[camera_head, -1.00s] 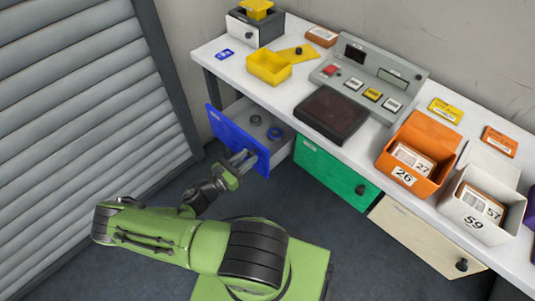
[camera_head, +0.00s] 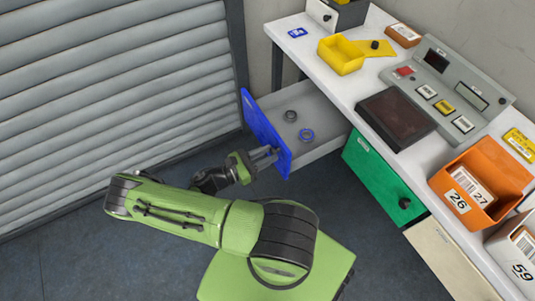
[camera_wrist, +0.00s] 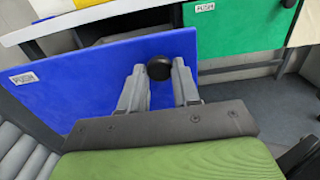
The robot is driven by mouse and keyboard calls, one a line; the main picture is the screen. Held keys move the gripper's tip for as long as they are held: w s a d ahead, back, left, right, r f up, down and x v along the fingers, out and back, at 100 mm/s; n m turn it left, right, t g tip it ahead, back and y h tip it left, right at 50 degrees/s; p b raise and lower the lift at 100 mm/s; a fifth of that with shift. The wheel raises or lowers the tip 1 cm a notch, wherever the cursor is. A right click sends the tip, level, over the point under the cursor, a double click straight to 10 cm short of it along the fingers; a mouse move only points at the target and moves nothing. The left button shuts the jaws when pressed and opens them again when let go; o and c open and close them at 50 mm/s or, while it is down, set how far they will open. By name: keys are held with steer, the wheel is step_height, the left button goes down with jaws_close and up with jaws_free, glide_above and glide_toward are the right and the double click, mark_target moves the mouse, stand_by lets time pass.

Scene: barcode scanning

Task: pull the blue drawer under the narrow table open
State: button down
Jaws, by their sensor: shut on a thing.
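The blue drawer (camera_head: 265,135) stands pulled out from under the narrow table (camera_head: 340,85). My gripper (camera_head: 274,153) is at the drawer's blue front. In the wrist view, the fingers (camera_wrist: 159,78) stand on either side of the round black knob (camera_wrist: 159,67) on the blue front (camera_wrist: 75,85) and are shut on it. The exact contact of the fingertips is partly hidden.
A green drawer (camera_head: 372,170) and a cream drawer (camera_head: 445,260) sit right of the blue one. On the table are a yellow box (camera_head: 340,56), a dark pad (camera_head: 395,118) and an orange bin (camera_head: 470,190). A slatted shutter (camera_head: 110,90) stands at left.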

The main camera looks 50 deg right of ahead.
steer(key=c, duration=0.8)
jaws_free()
steer(key=v, duration=1.5)
steer(key=shift+w+a, duration=0.25)
steer(key=shift+a, duration=0.1)
steer(key=a+r+m+t+y+p, duration=0.2)
steer(key=r+m+y+p, duration=0.15)
steer(key=r+y, duration=0.6)
steer(key=a+r+m+t+y+p, duration=0.25)
steer(key=r+m+y, duration=0.2)
steer(key=r, duration=1.05)
steer(key=s+a+r+m+t+y+p, duration=0.1)
steer(key=s+r+t, duration=0.1)
steer(key=r, duration=0.3)
steer(key=s+a+r+m+t+p, duration=0.1)
steer(key=s+r+m+t, duration=0.1)
steer(key=s+r, duration=0.3)
steer(key=s+r+m+t+y+p, duration=0.1)
steer(key=s+r+m+t+p, duration=0.1)
steer(key=s+r+t, duration=0.2)
steer(key=shift+a+r+y, duration=0.3)
steer(key=shift+a+r, duration=0.1)
steer(key=shift+r, duration=0.1)
